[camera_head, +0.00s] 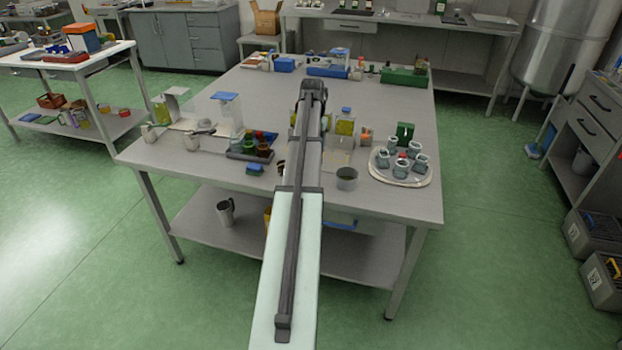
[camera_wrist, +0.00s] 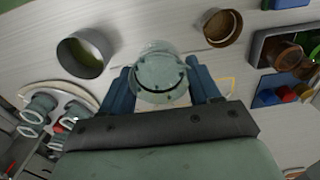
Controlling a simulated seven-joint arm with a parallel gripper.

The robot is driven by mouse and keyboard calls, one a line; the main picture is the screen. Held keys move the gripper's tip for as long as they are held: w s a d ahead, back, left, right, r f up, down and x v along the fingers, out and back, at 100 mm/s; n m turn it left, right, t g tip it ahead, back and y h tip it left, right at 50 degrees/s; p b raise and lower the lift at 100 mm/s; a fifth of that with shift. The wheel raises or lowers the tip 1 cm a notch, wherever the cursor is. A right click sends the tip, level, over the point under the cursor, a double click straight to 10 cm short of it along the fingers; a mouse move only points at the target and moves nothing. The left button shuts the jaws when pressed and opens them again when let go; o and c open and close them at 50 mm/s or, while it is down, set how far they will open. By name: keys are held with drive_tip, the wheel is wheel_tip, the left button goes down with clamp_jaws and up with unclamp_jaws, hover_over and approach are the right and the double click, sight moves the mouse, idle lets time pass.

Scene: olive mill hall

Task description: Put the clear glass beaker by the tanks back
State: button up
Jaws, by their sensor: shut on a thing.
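The clear glass beaker (camera_wrist: 160,66) is between the two blue fingers of my gripper (camera_wrist: 160,88) in the wrist view. The fingers are shut on its sides, and I look at it nearly from above. Whether its base touches the table I cannot tell. In the head view my own arm hides the beaker and the fingers. Clear box-like tanks with yellow contents stand on the table: one (camera_head: 345,122) just right of my arm, another (camera_head: 165,107) at the left. A large steel tank (camera_head: 568,45) stands at the far right back.
A metal pot (camera_head: 347,178) stands near the table's front edge; it also shows in the wrist view (camera_wrist: 84,68). A round tray (camera_head: 378,176) of grey-white cups is right of it. A brown cup (camera_wrist: 221,28) and a dark tray (camera_wrist: 258,52) with jars are on the other side.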

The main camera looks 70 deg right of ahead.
drive_tip(key=shift+a+m, duration=0.15)
drive_tip(key=shift+m, duration=0.75)
drive_tip(key=shift+f, duration=5.05)
drive_tip(key=shift+f, duration=0.1)
drive_tip(key=o, duration=1.2)
wheel_tip(320, 180, up, 12)
drive_tip(key=shift+s+r, duration=0.1)
drive_tip(key=shift+r, duration=0.05)
